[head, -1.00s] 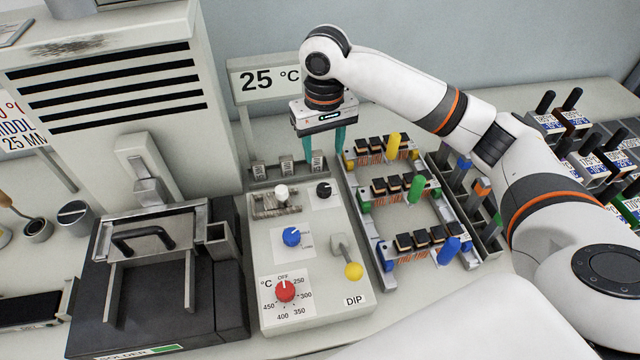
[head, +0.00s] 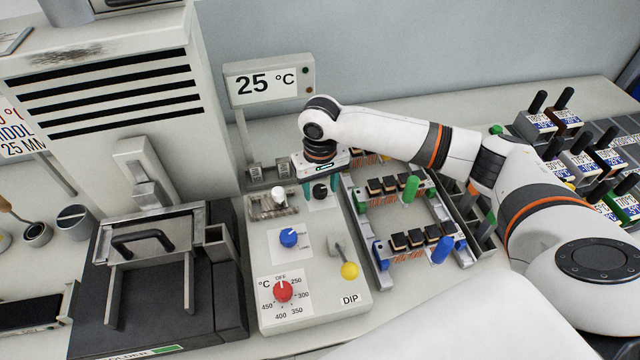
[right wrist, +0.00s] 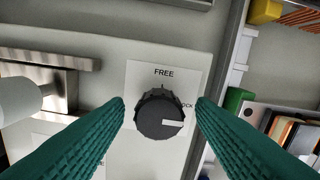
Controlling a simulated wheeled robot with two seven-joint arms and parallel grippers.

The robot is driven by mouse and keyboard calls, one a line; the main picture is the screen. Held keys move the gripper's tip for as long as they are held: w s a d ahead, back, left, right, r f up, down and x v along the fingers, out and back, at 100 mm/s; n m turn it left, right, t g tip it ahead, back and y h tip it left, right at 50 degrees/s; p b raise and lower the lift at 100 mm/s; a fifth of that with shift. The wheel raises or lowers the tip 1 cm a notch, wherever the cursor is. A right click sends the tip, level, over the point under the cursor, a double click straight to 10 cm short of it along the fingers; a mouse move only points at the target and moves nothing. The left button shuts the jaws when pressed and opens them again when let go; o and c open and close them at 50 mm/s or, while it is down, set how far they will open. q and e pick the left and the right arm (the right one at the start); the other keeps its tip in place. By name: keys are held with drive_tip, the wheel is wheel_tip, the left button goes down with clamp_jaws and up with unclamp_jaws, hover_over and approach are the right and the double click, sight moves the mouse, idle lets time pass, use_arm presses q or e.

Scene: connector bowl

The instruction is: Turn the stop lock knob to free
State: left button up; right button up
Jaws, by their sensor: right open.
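The stop lock knob (head: 320,190) is a small black round knob on a white label at the upper right of the grey control panel (head: 335,300). In the right wrist view the knob (right wrist: 160,114) has a white pointer line aimed to the right, a little below the word LOCK; FREE is printed above it. My right gripper (head: 321,191) is open, with its green fingers on either side of the knob. In the right wrist view the fingertips (right wrist: 160,103) stand left and right of the knob with gaps showing. My left gripper is not in view.
The panel also has a white-knobbed slider (head: 278,195), a blue knob (head: 289,237), a red temperature dial (head: 283,290) and a yellow-tipped lever (head: 349,270). Racks with coloured handles (head: 411,188) stand close on the right. A display (head: 268,84) reading 25 °C stands behind.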

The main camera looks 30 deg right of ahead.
drive_tip(key=shift+c, duration=0.4)
drive_tip(key=c, duration=0.9)
drive_tip(key=shift+r+n+p, duration=0.15)
drive_tip(key=shift+n+p, duration=0.15)
drive_tip(key=shift+p, duration=0.2)
drive_tip(key=n+p, duration=0.6)
drive_tip(key=p, duration=0.1)
drive_tip(key=shift+r, duration=0.15)
drive_tip(key=n+p, duration=0.2)
drive_tip(key=shift+n, duration=0.4)
drive_tip(key=n+p, duration=0.1)
drive_tip(key=n, duration=0.1)
drive_tip(key=shift+n+p, duration=0.3)
drive_tip(key=shift+n, duration=0.1)
drive_tip(key=n+p, duration=0.1)
drive_tip(key=n, duration=0.1)
drive_tip(key=shift+n, duration=0.3)
drive_tip(key=shift+w+f+n, duration=0.1)
drive_tip(key=shift+f+n, duration=0.1)
drive_tip(key=shift+n, duration=1.3)
